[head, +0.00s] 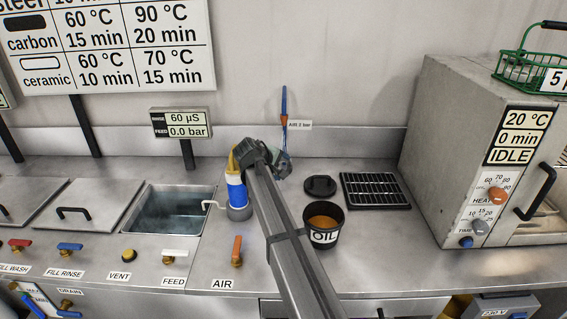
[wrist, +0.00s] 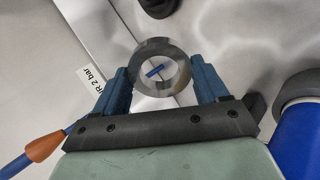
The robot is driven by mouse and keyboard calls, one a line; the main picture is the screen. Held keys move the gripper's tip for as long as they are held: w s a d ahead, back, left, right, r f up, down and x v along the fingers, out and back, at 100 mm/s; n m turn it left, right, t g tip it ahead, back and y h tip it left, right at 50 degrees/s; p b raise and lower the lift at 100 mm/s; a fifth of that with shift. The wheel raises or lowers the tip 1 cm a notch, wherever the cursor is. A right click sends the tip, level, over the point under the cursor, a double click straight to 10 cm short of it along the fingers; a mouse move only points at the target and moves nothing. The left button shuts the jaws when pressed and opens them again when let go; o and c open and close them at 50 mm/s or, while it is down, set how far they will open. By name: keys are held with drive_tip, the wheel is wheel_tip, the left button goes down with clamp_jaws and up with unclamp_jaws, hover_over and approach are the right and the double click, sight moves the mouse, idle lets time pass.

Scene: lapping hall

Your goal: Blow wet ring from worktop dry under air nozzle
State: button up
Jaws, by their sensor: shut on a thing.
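A grey metal ring (wrist: 139,61) is held between the blue fingers of my gripper (wrist: 160,85) in the wrist view. Its flat face is toward the camera; a short blue piece shows through its hole. I cannot tell whether the ring is wet. In the head view my gripper (head: 282,165) is over the back of the worktop, below the air nozzle (head: 284,120), and the ring is not clear there.
The orange AIR valve handle (head: 237,246) points up at the worktop's front. A blue-and-yellow bottle (head: 236,192) stands left of my arm. Right of it are an open OIL pot (head: 323,238), a black lid (head: 320,185), a black rack (head: 375,190) and an IDLE oven (head: 440,150).

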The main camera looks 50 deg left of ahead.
drive_tip(key=s+d, duration=0.6)
idle(0.7)
